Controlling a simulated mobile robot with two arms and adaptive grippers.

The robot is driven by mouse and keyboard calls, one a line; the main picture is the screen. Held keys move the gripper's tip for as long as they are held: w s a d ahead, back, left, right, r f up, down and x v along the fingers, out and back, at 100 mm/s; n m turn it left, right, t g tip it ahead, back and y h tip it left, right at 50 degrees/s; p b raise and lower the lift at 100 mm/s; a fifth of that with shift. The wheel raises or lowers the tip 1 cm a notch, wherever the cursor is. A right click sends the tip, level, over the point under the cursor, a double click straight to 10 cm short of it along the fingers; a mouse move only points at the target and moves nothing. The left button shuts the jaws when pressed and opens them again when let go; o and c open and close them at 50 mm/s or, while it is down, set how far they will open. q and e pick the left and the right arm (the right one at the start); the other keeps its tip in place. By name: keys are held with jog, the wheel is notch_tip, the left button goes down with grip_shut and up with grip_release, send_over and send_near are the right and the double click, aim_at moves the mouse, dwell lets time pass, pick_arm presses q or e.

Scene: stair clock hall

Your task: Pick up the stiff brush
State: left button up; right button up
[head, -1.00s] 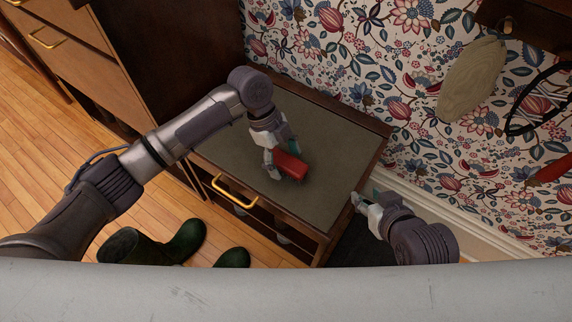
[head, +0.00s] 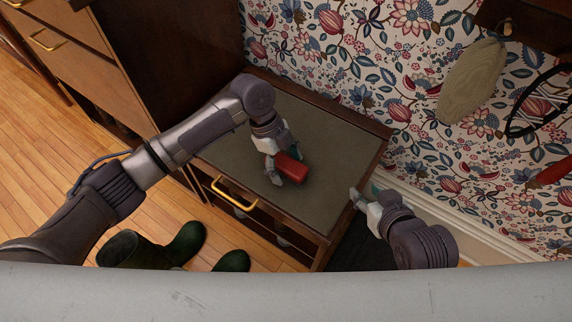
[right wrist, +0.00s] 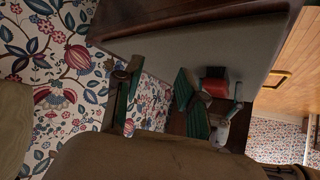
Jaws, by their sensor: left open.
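A red block-like thing (head: 292,169), which I take for the stiff brush, lies on the grey top of the low cabinet (head: 325,135). The red thing also shows in the right wrist view (right wrist: 215,86), close to the left gripper's pale finger. My right gripper (head: 364,197) is empty beside the cabinet's right edge; its fingers look apart in the right wrist view (right wrist: 157,100).
A tall dark cabinet (head: 170,50) stands at the left, against the low one. A beige oval thing (head: 472,80) hangs on the flowered wall. The cabinet top is otherwise clear.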

pick_arm(q)
jog(key=shift+f, duration=0.1)
pick_arm(e)
jog(key=shift+s+d+f+g, duration=0.1)
jog(key=shift+s+f+g, duration=0.2)
jog(key=shift+s, duration=0.05)
jog(key=shift+s+f, duration=0.15)
jog(key=shift+s, duration=0.1)
pick_arm(q)
jog(key=shift+c, duration=0.3)
jog(key=c, duration=1.2)
pick_arm(e)
jog(key=shift+w+r, duration=0.2)
jog(key=shift+w, duration=0.05)
jog(key=shift+w, duration=0.1)
